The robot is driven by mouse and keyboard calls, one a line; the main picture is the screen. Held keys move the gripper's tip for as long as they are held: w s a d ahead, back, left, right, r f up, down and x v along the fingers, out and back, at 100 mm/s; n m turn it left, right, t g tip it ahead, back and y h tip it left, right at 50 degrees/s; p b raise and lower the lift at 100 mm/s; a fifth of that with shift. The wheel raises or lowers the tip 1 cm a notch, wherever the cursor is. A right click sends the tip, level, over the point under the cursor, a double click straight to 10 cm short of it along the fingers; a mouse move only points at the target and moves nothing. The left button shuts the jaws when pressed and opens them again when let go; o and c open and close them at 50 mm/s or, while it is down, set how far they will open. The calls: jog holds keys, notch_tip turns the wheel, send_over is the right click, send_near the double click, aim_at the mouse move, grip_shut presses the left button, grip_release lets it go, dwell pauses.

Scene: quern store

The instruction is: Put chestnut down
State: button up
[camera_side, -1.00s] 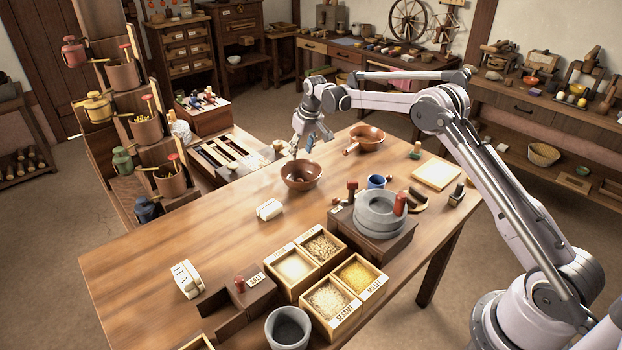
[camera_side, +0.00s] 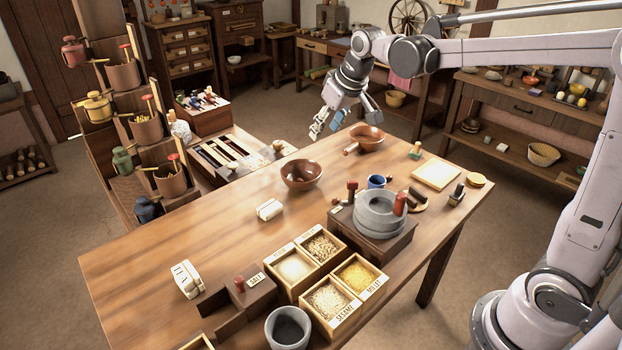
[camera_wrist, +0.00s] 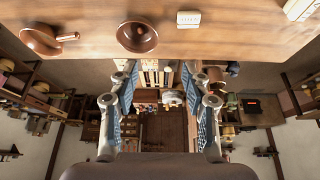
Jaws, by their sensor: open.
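My gripper (camera_side: 327,124) is open, with no object visible between its fingers. It is raised above the far edge of the table, behind the brown bowl. In the wrist view the two blue-padded fingers (camera_wrist: 159,85) are spread apart. The round brown bowl (camera_side: 301,174) stands upright on the table; it also shows in the wrist view (camera_wrist: 137,36).
The wooden table (camera_side: 150,262) has clear room at its left. A white block (camera_side: 269,209) lies near the bowl. A stone quern (camera_side: 379,214), a blue cup (camera_side: 376,182) and labelled grain boxes (camera_side: 335,310) stand nearer. A stepped rack (camera_side: 120,190) stands behind the table.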

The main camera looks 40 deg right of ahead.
jog(key=s+a+f+t, duration=0.1)
jog(key=s+a+f, duration=0.1)
jog(key=s, duration=0.8)
jog(key=s+a+f+t, duration=0.1)
jog(key=s+a+f, duration=0.1)
jog(key=s, duration=0.9)
jog(key=shift+s+f, duration=0.2)
jog(key=shift+f, duration=0.45)
